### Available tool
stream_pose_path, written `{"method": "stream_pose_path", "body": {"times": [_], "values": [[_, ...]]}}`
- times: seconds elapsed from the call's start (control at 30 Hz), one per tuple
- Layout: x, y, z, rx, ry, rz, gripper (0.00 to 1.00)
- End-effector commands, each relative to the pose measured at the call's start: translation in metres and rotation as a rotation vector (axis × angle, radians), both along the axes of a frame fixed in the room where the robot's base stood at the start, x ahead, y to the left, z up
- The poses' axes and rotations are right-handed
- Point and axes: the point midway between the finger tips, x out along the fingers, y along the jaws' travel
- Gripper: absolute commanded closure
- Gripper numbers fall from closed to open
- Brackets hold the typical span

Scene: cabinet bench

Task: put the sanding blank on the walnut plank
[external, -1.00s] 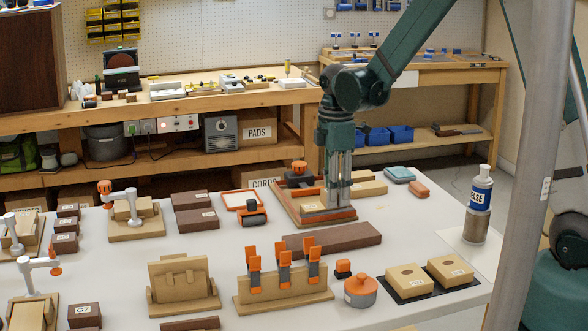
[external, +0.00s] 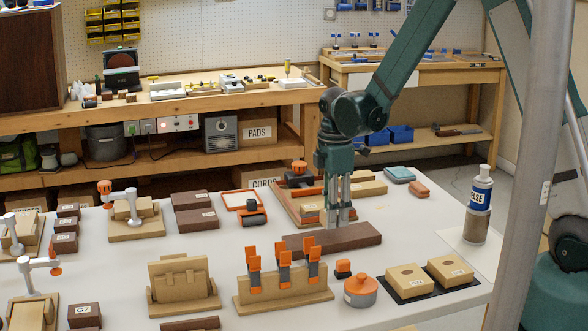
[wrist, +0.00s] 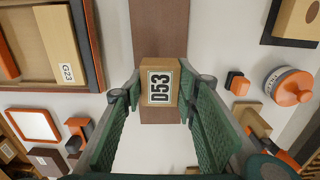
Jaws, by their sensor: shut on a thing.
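The sanding blank, a small tan block labelled D53 (wrist: 160,88), is between the fingers of my gripper (wrist: 158,98) in the wrist view. My gripper (external: 338,222) is shut on it and points down over the walnut plank. The walnut plank (external: 355,237) is a long dark brown board lying flat on the table; it also shows in the wrist view (wrist: 160,28), passing behind the blank. The blank is hard to make out in the external view. I cannot tell whether it touches the plank.
An orange-edged wooden tray (wrist: 92,45) with a block labelled G23 lies close by. A tan stand with orange clamps (external: 285,298), an orange-lidded pot (external: 361,291) and a black mat with tan blocks (external: 412,294) are in front. A bottle (external: 478,205) stands at right.

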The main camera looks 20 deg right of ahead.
Motion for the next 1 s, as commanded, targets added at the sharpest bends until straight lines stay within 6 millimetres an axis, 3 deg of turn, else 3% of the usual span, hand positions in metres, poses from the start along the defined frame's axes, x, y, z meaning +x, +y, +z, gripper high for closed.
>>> {"method": "stream_pose_path", "body": {"times": [0.3,0.83,0.87,0.93,1.0], "values": [[0.000,0.000,-0.029,0.000,0.000,0.000,0.83],[0.000,0.000,-0.035,0.000,0.000,0.000,0.83],[0.000,0.000,-0.035,0.000,0.000,0.000,0.67],[0.000,0.000,-0.034,0.000,0.000,0.000,0.58],[0.000,0.000,-0.034,0.000,0.000,0.000,0.55]]}}
